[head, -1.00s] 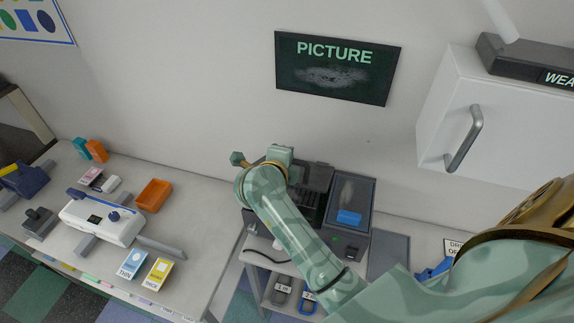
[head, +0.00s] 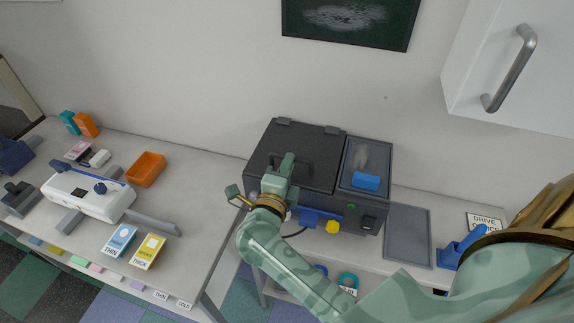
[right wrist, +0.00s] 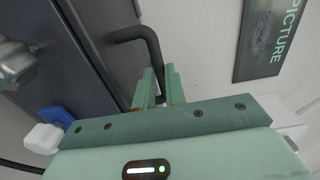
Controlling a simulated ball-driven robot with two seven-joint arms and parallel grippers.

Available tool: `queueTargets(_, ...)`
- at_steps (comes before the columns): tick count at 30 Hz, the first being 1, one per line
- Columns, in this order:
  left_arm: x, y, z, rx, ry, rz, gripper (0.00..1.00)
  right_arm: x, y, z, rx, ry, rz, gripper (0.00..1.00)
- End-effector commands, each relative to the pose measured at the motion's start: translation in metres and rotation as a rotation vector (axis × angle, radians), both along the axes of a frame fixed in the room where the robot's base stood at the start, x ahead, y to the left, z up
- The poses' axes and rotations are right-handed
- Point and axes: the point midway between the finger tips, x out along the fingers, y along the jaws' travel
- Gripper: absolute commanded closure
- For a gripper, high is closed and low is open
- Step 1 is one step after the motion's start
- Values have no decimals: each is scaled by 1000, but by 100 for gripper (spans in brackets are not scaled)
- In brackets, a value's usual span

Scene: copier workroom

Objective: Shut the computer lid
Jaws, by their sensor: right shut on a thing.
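The computer is a dark grey box (head: 357,220) on the bench against the wall. Its black lid (head: 318,147), hinged at the back, lies down flat over the left part of the case; I see no clear gap at its front edge. The lid's bar handle (head: 306,167) stands up from it. My right gripper (head: 287,162) is at the handle's left end. In the right wrist view, the gripper's fingers (right wrist: 157,88) are shut on the dark handle (right wrist: 137,36). My left gripper is not in view.
A clear-topped bay (head: 366,157) with a blue block (head: 366,181) sits right of the lid. A grey mat (head: 408,237) lies to the right. A white cabinet (head: 470,60) hangs above. The left table holds a white machine (head: 88,198).

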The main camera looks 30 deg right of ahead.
Motion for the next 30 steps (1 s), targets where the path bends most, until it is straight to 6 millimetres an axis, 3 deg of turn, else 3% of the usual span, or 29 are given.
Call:
queueTargets(1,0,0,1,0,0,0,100,0,0,1,0,-1,0,79)
queueTargets(3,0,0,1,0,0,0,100,0,0,1,0,-1,0,66)
queueTargets(19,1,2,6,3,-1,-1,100,0,-1,7,10,6,-1,66)
queueTargets(23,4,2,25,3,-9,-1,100,2,-3,24,53,38,-2,66)
queueTargets(30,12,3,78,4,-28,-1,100,9,-11,70,201,162,-2,66)
